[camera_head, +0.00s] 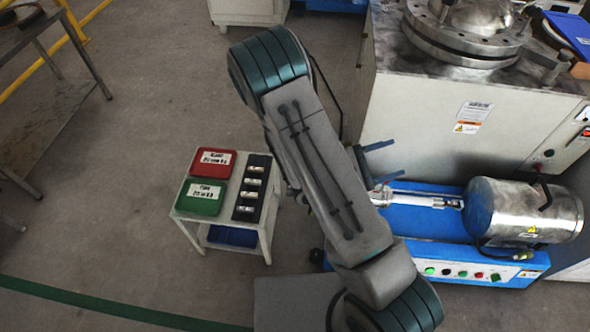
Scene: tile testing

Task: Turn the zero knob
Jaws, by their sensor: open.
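No part that I can make out for certain as the zero knob shows. A blue testing machine (400,229) with a steel cylinder (520,212) at its right end stands on the right. Its front panel (480,274) has several small green, dark and red controls, too small to read. My gripper (394,159) shows partly behind my arm, with two blue-grey fingers apart and pointing right. It is open and appears empty, above or behind the left part of the blue machine in the picture. My arm hides the machine's left end.
A large white machine (450,125) with a round steel vessel (470,30) stands behind. A small white cart (187,212) at left carries a red tray (213,152), a green tray (203,206) and a black rack (252,158) with several small pieces.

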